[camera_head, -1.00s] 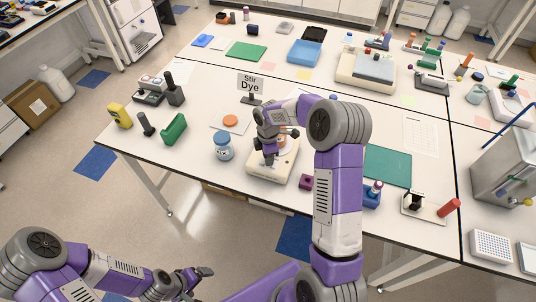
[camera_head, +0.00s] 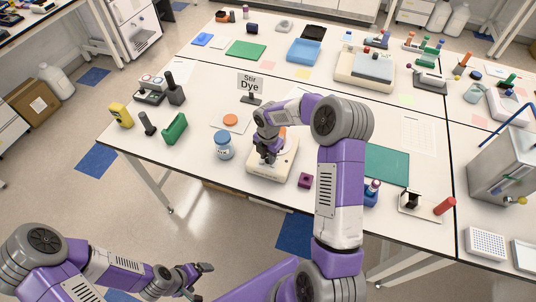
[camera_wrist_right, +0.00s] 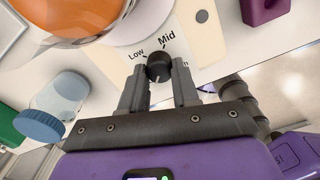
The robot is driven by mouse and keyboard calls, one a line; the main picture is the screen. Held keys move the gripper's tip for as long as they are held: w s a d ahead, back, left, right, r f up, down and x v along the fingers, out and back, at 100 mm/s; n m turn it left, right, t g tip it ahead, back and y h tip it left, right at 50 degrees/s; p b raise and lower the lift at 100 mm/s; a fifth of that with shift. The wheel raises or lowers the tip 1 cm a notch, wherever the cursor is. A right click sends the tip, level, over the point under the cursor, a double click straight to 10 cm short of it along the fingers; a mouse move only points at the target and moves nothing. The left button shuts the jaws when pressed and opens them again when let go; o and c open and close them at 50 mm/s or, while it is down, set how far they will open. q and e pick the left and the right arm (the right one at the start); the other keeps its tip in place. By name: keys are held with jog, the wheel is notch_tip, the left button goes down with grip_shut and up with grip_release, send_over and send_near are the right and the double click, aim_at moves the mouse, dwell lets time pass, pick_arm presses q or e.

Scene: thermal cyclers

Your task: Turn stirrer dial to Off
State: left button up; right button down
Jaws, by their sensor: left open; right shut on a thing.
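The stirrer (camera_head: 259,173) is a cream box on the near part of the table, under the "Stir Dye" sign (camera_head: 250,82). Its black dial (camera_wrist_right: 158,67) is between the fingers of my right gripper (camera_wrist_right: 159,84), which is shut on it. "Low" and "Mid" show on the panel past the dial; another label at right is mostly hidden by a finger. In the head view my right gripper (camera_head: 268,157) covers the dial. A vessel of orange liquid (camera_wrist_right: 72,20) stands on the stirrer's round plate. My left gripper (camera_head: 198,276) is open and empty, low in front of the table.
A blue-lidded jar (camera_head: 223,146) stands just left of the stirrer, and it also shows in the right wrist view (camera_wrist_right: 48,118). A purple block (camera_head: 305,181) lies to its right. A green object (camera_head: 175,129) and a black one (camera_head: 146,124) stand further left.

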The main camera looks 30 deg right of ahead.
dwell(0.4)
jog(key=c, duration=0.8)
grip_release()
notch_tip(320, 180, up, 8)
jog(key=shift+f, duration=0.15)
jog(key=shift+f, duration=0.1)
